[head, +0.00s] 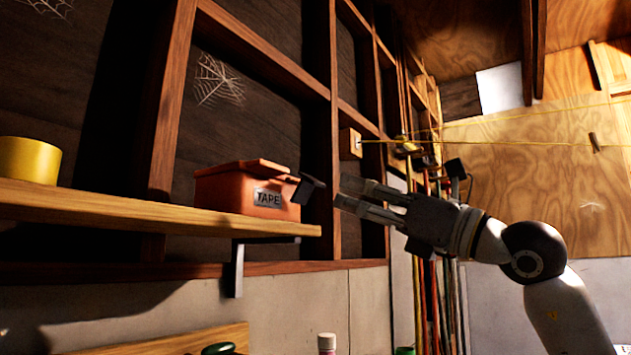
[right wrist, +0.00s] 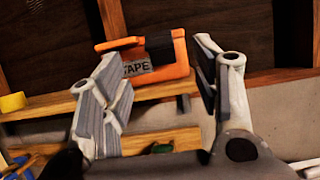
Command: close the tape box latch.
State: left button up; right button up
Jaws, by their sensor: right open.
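The orange tape box (head: 235,190) sits on the wooden shelf near its right end, with a grey TAPE label on its front. Its lid (head: 258,167) lies over the top; I cannot tell whether it is fully seated. The black latch (head: 308,188) sticks out from the box's right end, tilted away from it. In the right wrist view the latch (right wrist: 159,46) shows dark against the orange box (right wrist: 180,66). My right gripper (head: 341,193) is open and empty, just right of the latch, apparently apart from it. My left gripper is not in view.
The shelf (head: 130,212) has a yellow roll (head: 29,160) at its left end and a dark bracket (head: 237,268) below. Wall studs stand behind the box. Yellow cords (head: 500,142) run at the upper right. Below are bottle tops (head: 327,342).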

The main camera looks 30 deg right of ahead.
aim_at(321, 183)
jog(key=p+x, duration=0.4)
jog(key=x, duration=0.4)
jog(key=shift+a+r, duration=0.1)
jog(key=shift+r, duration=0.05)
jog(key=shift+w+a+r, duration=0.1)
jog(key=shift+w+a, duration=0.05)
jog(key=shift+w, duration=0.3)
jog(key=c, duration=1)
jog(key=shift+r+p, duration=0.1)
jog(key=shift+p, duration=0.25)
